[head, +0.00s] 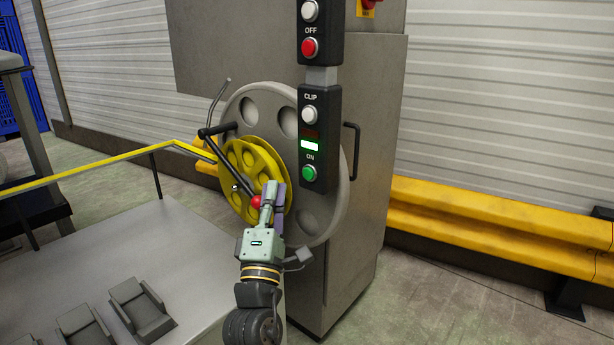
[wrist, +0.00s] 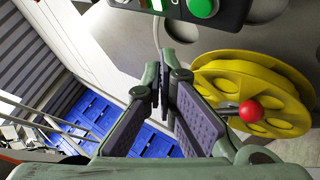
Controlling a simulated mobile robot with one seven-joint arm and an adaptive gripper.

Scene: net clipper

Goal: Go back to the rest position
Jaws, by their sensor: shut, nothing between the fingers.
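My gripper (head: 273,192) is in front of the clipper machine (head: 365,170), close to its yellow wheel (head: 268,160) and the red ball knob (head: 256,201) of a dark lever. In the wrist view my gripper (wrist: 165,85) has its fingers together with nothing between them. The red knob (wrist: 251,111) is to the right of the fingers there, apart from them, in front of the yellow wheel (wrist: 255,90). In the head view the gripper overlaps the wheel's lower right part, and I cannot tell the exact gap.
A button panel (head: 320,140) with a green ON button (head: 309,174) stands just above and right of my gripper; a green button (wrist: 203,7) also shows in the wrist view. A yellow rail (head: 90,172) and a grey table (head: 150,250) are at left. Floor at right (head: 450,300) is clear.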

